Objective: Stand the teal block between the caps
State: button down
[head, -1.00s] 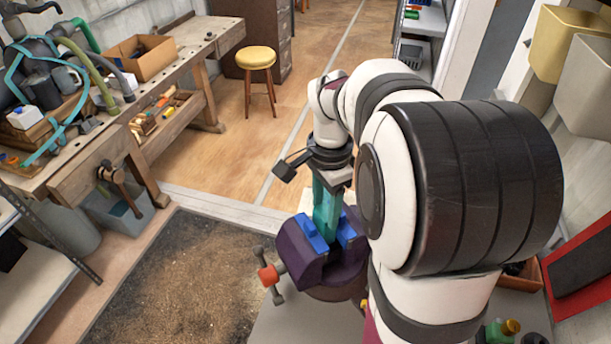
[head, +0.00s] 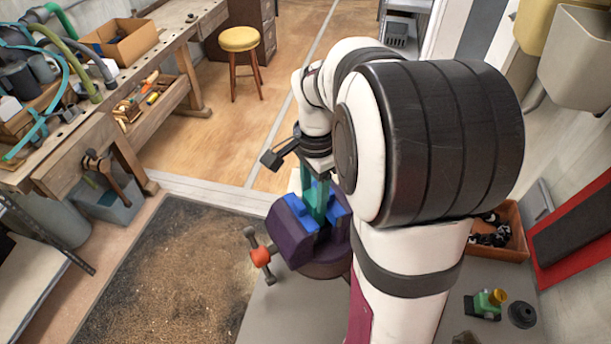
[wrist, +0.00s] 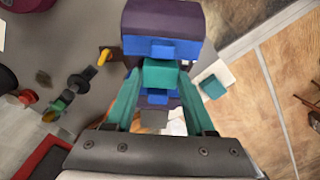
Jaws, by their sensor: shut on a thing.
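A purple vise (head: 287,238) with blue caps (head: 338,203) on its jaws stands on the grey bench. The wrist view shows one cap (wrist: 160,48) above and part of the other below. My gripper (head: 318,208) points down over the vise; its teal fingers come together at the gap between the caps. It is shut on the teal block (wrist: 160,74), which sits between the fingers and in line with the gap. The block looks upright. The fingers hide much of it, and I cannot tell whether its lower end touches the vise.
The vise handle with an orange hub (head: 260,257) sticks out to the left. A small green-and-brass item (head: 487,302), a black round part (head: 522,314) and an orange bin (head: 500,235) are at the right. Another teal piece (wrist: 212,87) lies beside the vise.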

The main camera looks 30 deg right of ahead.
jog(key=shift+f, duration=0.15)
jog(key=shift+c, duration=0.9)
grip_release()
notch_tip(320, 180, up, 6)
dwell(0.3)
